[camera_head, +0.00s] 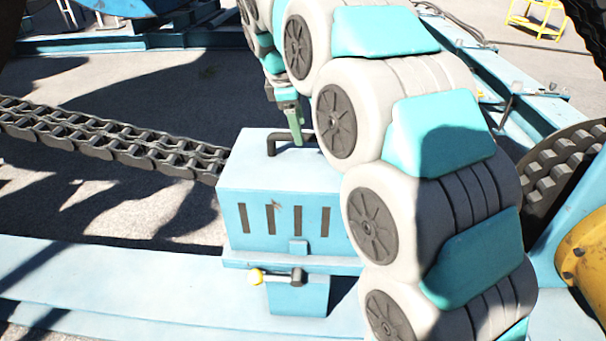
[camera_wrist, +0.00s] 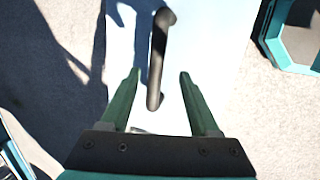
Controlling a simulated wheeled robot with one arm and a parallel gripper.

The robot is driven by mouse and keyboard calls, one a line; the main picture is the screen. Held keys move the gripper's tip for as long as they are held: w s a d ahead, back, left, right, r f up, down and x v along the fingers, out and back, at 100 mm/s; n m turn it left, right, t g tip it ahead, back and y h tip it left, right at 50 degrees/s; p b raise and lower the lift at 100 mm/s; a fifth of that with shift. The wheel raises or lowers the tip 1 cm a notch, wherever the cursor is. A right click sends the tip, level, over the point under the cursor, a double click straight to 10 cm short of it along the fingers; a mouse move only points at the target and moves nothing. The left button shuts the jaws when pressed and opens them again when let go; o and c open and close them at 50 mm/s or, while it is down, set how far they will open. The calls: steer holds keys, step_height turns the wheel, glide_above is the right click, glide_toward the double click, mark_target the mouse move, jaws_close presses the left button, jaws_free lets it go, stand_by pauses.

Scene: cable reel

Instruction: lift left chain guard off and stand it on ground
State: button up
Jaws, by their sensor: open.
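The chain guard (camera_head: 280,170) is a light blue box with dark slots in its front, standing upright over the chain line in the head view. A black bar handle (camera_head: 271,143) is on its top. My gripper (camera_head: 290,112) is just above the top, by the handle. In the wrist view my gripper (camera_wrist: 159,75) is open, with a green finger on each side of the handle (camera_wrist: 157,60). Gaps show between the fingers and the handle, so it is not gripped. The guard's pale top (camera_wrist: 205,40) fills the middle there. My arm hides the guard's right side in the head view.
A heavy chain (camera_head: 110,143) enters the guard from the left. A blue beam (camera_head: 120,285) runs along the front. Open grey ground (camera_head: 130,80) lies behind the chain.

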steer(key=x, duration=0.5)
steer(key=shift+w, duration=0.2)
steer(key=shift+c, duration=0.3)
jaws_close()
steer(key=shift+r, duration=0.1)
stand_by(0.8)
